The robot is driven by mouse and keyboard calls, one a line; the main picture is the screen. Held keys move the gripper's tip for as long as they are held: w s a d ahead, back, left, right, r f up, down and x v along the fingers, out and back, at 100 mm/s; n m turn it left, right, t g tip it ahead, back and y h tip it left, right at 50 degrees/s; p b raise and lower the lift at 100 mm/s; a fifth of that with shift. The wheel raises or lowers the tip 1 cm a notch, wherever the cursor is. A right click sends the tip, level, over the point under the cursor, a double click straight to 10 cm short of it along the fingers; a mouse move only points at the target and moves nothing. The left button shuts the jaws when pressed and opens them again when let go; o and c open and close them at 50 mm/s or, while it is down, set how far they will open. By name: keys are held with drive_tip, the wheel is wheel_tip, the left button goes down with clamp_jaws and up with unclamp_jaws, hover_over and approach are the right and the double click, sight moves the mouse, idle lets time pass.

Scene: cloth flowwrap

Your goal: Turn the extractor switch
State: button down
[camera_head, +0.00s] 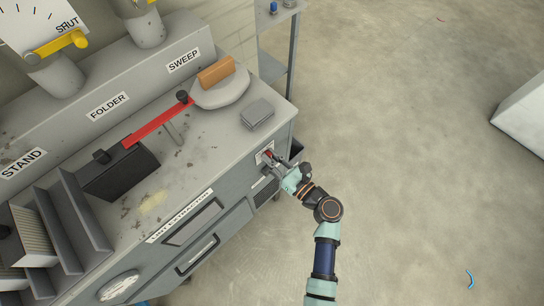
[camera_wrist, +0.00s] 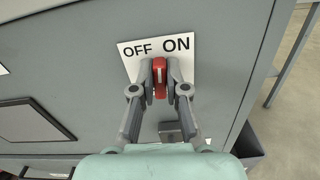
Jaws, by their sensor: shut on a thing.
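The extractor switch is a small red lever (camera_wrist: 160,77) on a white plate (camera_wrist: 133,66) marked OFF on the left and ON on the right. In the wrist view the lever stands about upright, its top near the gap between the two words. My gripper (camera_wrist: 160,83) is shut on the red lever, one finger on each side. In the head view, my gripper (camera_head: 270,160) is at the front face of the grey cabinet near its right end, and the red lever (camera_head: 268,154) shows only in part behind the fingers.
A small grey box (camera_wrist: 171,131) sits below the switch plate. Open floor (camera_head: 400,150) lies to the right.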

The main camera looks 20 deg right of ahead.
drive_tip(key=shift+a+f+n+b, duration=0.1)
drive_tip(key=shift+n+b, duration=0.85)
drive_tip(key=shift+n, duration=1.6)
drive_tip(key=shift+a+n+b, duration=0.1)
drive_tip(key=shift+n+b, duration=0.8)
drive_tip(key=shift+n, duration=1.65)
drive_tip(key=c, duration=1.2)
unclamp_jaws()
drive_tip(key=shift+s, duration=0.1)
drive_tip(key=v, duration=1.2)
